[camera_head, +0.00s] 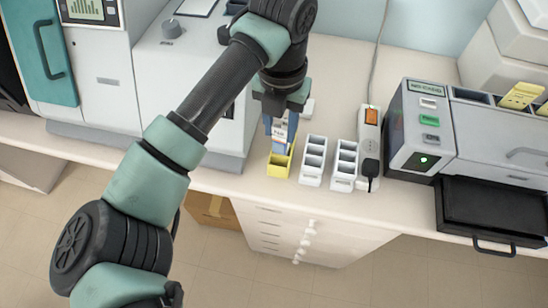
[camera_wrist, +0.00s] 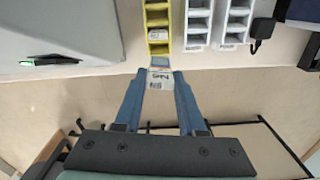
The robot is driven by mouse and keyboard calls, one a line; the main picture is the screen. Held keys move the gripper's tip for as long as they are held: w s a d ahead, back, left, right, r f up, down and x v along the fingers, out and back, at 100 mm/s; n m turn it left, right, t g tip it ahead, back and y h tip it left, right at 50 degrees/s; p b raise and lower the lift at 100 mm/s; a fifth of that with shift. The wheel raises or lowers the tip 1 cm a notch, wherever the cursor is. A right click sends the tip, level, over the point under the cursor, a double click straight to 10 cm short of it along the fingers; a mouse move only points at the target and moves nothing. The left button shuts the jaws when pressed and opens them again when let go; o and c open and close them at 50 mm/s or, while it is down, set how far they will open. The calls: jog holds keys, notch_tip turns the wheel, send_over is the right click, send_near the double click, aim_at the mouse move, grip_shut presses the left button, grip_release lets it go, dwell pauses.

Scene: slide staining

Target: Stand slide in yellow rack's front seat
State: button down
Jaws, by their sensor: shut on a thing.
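My gripper (camera_wrist: 160,74) is shut on a slide (camera_wrist: 160,80) with a white, printed label, pinched between its two blue fingers. In the head view my gripper (camera_head: 281,122) points down above the yellow rack (camera_head: 279,168), and the slide's label (camera_head: 279,132) shows between the fingers. In the wrist view the yellow rack (camera_wrist: 158,48) is just beyond the slide at the top, with several seats in a row. A pale labelled patch (camera_wrist: 156,35) shows at its near end; I cannot tell whether it is a slide or a rack label. Whether the held slide touches the rack is unclear.
Two white racks (camera_head: 312,168) (camera_head: 343,172) stand right of the yellow one, then a power strip (camera_head: 369,138) with a black plug. A grey machine (camera_head: 418,130) with a black tray (camera_head: 490,208) is at right. A large grey instrument (camera_head: 188,85) stands close at left.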

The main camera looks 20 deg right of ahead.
aim_at(279, 153)
jog(key=shift+w+d+r+n, duration=0.1)
jog(key=shift+w+n, duration=0.1)
jog(key=shift+n, duration=0.6)
notch_tip(279, 153, down, 5)
jog(key=shift+f+p, duration=0.1)
jog(key=shift+p, duration=0.5)
jog(key=shift+f+p, duration=0.3)
jog(key=shift+f, duration=1.95)
jog(key=shift+f, duration=0.15)
jog(key=c, duration=0.5)
grip_release()
notch_tip(279, 153, up, 12)
jog(key=shift+r+b, duration=0.2)
jog(key=shift+b, duration=0.95)
